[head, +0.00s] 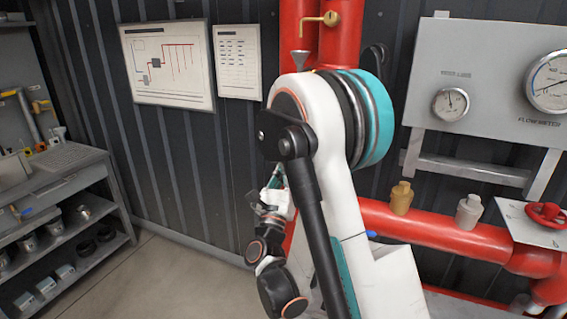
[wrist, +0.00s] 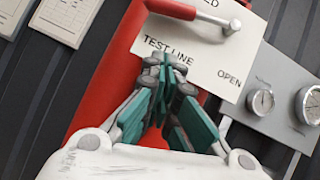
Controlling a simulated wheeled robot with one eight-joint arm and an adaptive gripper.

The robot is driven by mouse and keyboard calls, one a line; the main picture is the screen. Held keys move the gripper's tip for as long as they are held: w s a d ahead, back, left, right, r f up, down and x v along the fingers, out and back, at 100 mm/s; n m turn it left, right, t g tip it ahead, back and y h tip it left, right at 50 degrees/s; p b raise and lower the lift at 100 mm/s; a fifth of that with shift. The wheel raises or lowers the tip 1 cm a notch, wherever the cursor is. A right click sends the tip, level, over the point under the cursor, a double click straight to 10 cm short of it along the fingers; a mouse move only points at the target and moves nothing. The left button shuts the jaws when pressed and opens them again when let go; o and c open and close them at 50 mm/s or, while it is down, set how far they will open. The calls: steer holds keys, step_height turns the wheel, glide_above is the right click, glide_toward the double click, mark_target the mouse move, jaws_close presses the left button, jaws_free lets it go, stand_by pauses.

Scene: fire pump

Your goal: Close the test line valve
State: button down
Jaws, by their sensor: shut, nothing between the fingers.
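The test line valve's lever (wrist: 172,9) shows at the top of the wrist view, with a red grip on the left and a metal end on the right. It lies across a white plate (wrist: 205,62) marked "TEST LINE" and "OPEN"; another word is cut off, ending in "ED". My gripper (wrist: 168,68) is shut and empty, its tips in front of the plate's lower left, below the lever in the picture and apart from it. In the head view my gripper (head: 277,180) is small and partly behind my arm. I cannot make out the lever there.
A grey panel (head: 490,95) with two gauges is at right. Below it runs a red pipe (head: 445,235) with two small fittings and a red handwheel (head: 546,213). A brass lever (head: 330,18) sits on red pipes above. Shelves (head: 60,190) stand left; floor between is clear.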

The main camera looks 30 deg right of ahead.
steer(key=w+d+r+b, duration=0.1)
steer(key=w+d+r, duration=0.2)
steer(key=r, duration=0.3)
steer(key=shift+w+d+r, duration=0.15)
steer(key=shift+w+r, duration=0.25)
steer(key=shift+w, duration=0.5)
